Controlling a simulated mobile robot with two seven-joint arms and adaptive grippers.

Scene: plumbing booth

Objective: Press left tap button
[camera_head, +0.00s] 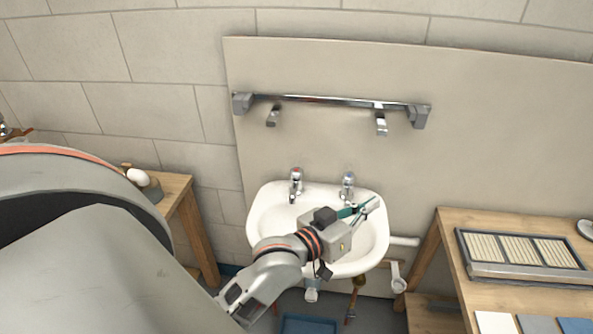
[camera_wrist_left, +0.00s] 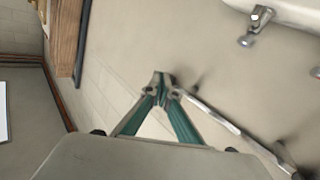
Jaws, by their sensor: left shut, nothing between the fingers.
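The white sink (camera_head: 265,215) on the wall panel has two chrome taps. The left tap (camera_head: 295,184) has a reddish top and stands upright on the back left rim. The right tap (camera_head: 347,187) has a bluish top. My left gripper (camera_head: 371,204) appears in front of the basin's right side, to the right of both taps and clear of the left one. In the left wrist view its teal fingers (camera_wrist_left: 162,86) meet at the tips, empty. A chrome tap (camera_wrist_left: 254,24) shows there at the upper right; I cannot tell which. My right gripper is out of view.
A metal rail (camera_head: 325,100) with two hanging fittings is on the wall panel above the sink. A workbench (camera_head: 450,240) with a slatted tray (camera_head: 475,269) stands at right. Another wooden bench (camera_head: 178,190) is at left. The panel between rail and taps is clear.

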